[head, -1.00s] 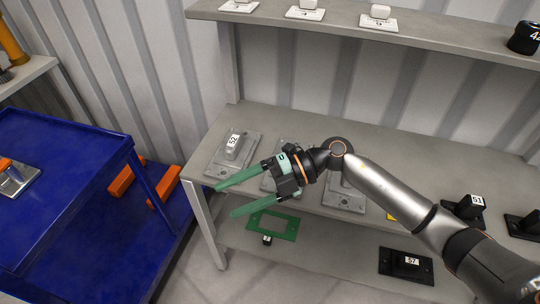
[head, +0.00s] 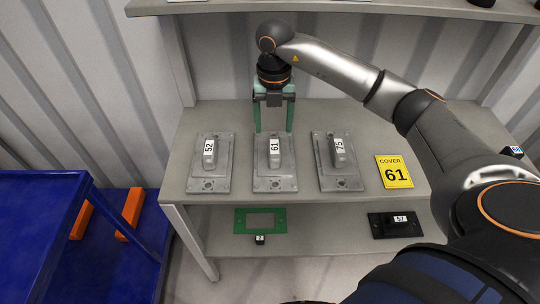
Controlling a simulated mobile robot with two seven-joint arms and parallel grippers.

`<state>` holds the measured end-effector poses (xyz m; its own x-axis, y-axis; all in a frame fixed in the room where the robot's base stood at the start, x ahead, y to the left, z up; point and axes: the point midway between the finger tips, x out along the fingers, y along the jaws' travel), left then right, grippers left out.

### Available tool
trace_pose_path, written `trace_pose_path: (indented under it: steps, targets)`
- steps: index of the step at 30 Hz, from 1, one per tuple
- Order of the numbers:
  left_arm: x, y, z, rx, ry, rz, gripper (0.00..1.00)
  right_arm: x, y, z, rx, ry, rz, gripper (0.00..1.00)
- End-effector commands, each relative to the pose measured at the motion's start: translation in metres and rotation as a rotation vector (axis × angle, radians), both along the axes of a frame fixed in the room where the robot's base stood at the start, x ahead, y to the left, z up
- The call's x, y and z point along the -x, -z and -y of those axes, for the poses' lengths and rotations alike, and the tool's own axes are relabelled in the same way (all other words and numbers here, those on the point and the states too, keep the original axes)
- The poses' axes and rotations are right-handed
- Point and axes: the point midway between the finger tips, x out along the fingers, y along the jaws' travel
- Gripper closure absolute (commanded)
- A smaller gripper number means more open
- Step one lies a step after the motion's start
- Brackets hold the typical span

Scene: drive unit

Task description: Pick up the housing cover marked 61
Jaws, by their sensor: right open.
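The housing cover marked 61 (head: 274,176) is a grey plate with a raised handle and a white 61 label. It lies flat on the shelf top, between the grey cover marked 52 (head: 210,178) and the grey cover marked 75 (head: 337,176). My right gripper (head: 273,128) is open and empty, with green fingers pointing down. In the picture its fingertips are at the far edge of the cover marked 61; whether they touch it, I cannot tell. My left gripper is not in view.
The lower shelf (head: 320,238) holds a green frame (head: 260,220) and a black part marked 57 (head: 394,225). An upper shelf (head: 200,6) runs behind. A blue cart (head: 40,235) stands at left.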

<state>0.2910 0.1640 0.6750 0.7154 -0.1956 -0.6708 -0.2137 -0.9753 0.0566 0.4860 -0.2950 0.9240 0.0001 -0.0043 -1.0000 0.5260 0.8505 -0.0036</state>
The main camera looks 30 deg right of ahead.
Motion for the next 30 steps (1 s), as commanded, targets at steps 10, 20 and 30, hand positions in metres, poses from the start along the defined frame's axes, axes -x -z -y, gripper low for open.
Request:
trace_pose_path:
  steps: [10, 20, 30]
  targets:
    - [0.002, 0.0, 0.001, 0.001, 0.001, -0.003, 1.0, 0.0, 0.048, -0.001, -0.002, -0.003, -0.001, 0.25]
    - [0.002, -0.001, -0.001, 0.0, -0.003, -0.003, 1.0, 0.003, 0.09, 0.002, -0.004, -0.003, -0.003, 0.25]
    - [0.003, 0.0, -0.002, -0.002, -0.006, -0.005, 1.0, 0.002, 0.1, 0.002, -0.004, -0.004, 0.0, 0.25]
